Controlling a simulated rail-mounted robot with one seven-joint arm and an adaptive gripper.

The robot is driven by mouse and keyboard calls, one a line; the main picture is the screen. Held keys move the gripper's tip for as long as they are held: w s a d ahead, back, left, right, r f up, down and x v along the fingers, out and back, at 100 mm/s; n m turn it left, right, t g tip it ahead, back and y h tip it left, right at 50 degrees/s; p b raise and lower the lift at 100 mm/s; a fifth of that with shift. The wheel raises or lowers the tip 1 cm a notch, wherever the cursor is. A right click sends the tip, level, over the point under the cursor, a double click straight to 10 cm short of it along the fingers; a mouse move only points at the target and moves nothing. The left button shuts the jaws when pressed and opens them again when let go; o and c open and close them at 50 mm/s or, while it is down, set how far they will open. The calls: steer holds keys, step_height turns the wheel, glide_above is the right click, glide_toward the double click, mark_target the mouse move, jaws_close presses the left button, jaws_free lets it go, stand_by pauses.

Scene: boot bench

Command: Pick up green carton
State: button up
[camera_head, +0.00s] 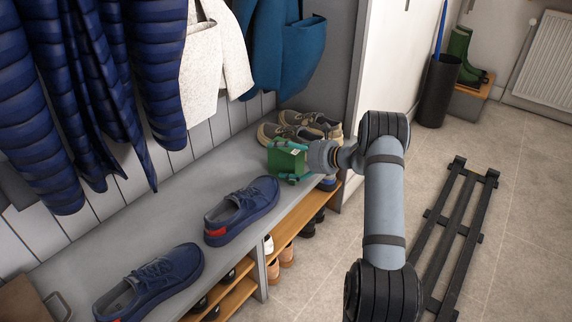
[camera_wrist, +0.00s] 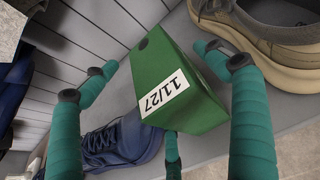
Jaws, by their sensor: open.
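The green carton (camera_head: 290,158) is at the far end of the grey bench top, in front of the beige shoes. I see gaps beside the carton; any contact at the lower finger cannot be told.
Beige shoes (camera_head: 300,128) stand close behind the carton. Two navy shoes (camera_head: 242,210) stand nearer on the bench (camera_head: 170,210). Coats (camera_head: 288,45) hang above. Shelves with more shoes (camera_head: 286,253) are below the bench. A black slatted rack (camera_head: 455,225) lies on the floor at right.

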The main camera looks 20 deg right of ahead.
steer(key=shift+w+a+f, duration=0.1)
steer(key=shift+w, duration=0.2)
steer(key=shift+c, duration=0.8)
steer(key=c, duration=1.5)
steer(key=shift+c, duration=0.5)
steer(key=shift+r, duration=0.2)
